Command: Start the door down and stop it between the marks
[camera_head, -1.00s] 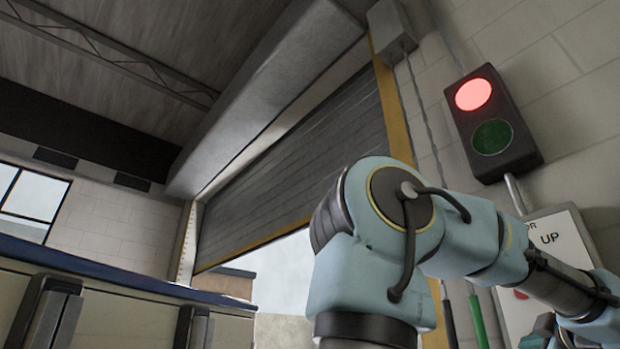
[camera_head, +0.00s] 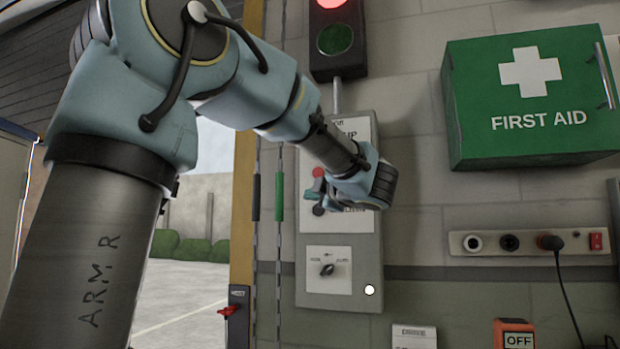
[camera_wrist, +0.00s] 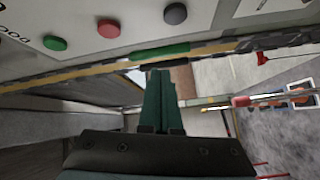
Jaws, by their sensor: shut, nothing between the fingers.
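The grey control box (camera_head: 338,275) is on the wall right of the doorway. It has a partly hidden "UP" label, a red button (camera_head: 318,172), a dark button (camera_head: 319,210) and a selector knob (camera_head: 327,270). My gripper (camera_head: 316,190) is shut and empty in front of the box near these two buttons; I cannot tell whether it touches. The wrist view shows a green button (camera_wrist: 55,43), a red button (camera_wrist: 108,28) and a black button (camera_wrist: 176,14), with the fingers (camera_wrist: 158,80) below them. The slatted door (camera_head: 35,60) shows only at the upper left; its marks are not identifiable.
A signal light (camera_head: 333,39) above the box glows red, its green lamp dark. A first aid cabinet (camera_head: 530,90) and a socket strip (camera_head: 530,242) are to the right. A red-handled switch (camera_head: 238,315) is low by the yellow door post (camera_head: 243,190).

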